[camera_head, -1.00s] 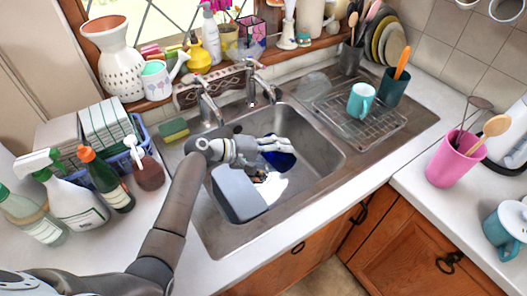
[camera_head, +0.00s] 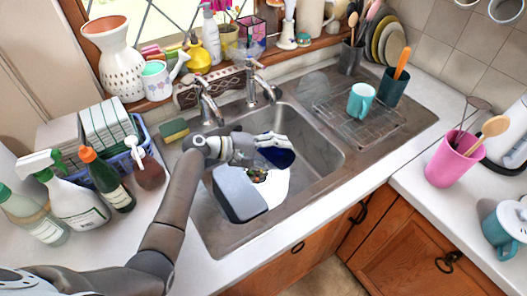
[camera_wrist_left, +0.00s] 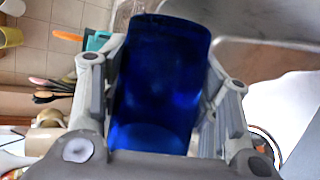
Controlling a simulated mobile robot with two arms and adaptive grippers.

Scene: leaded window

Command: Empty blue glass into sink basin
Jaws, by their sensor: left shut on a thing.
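The blue glass (camera_head: 279,158) is dark blue and is held by my left gripper (camera_head: 268,147) over the sink basin (camera_head: 318,150). In the left wrist view the blue glass (camera_wrist_left: 160,85) fills the space between the two fingers, which are shut on it. It looks tilted in the head view, and I cannot tell whether anything is inside it. Below it in the basin lie a grey-blue rectangular item (camera_head: 238,192) and a white round plate (camera_head: 276,188) with small colourful bits on it. My right gripper does not show.
Two taps (camera_head: 207,100) stand behind the basin. A green-yellow sponge (camera_head: 174,130) lies at its left. A wire rack with a teal mug (camera_head: 361,100) stands on the right drainer. Bottles (camera_head: 75,200) crowd the left counter, and a pink pot (camera_head: 452,160) stands on the right counter.

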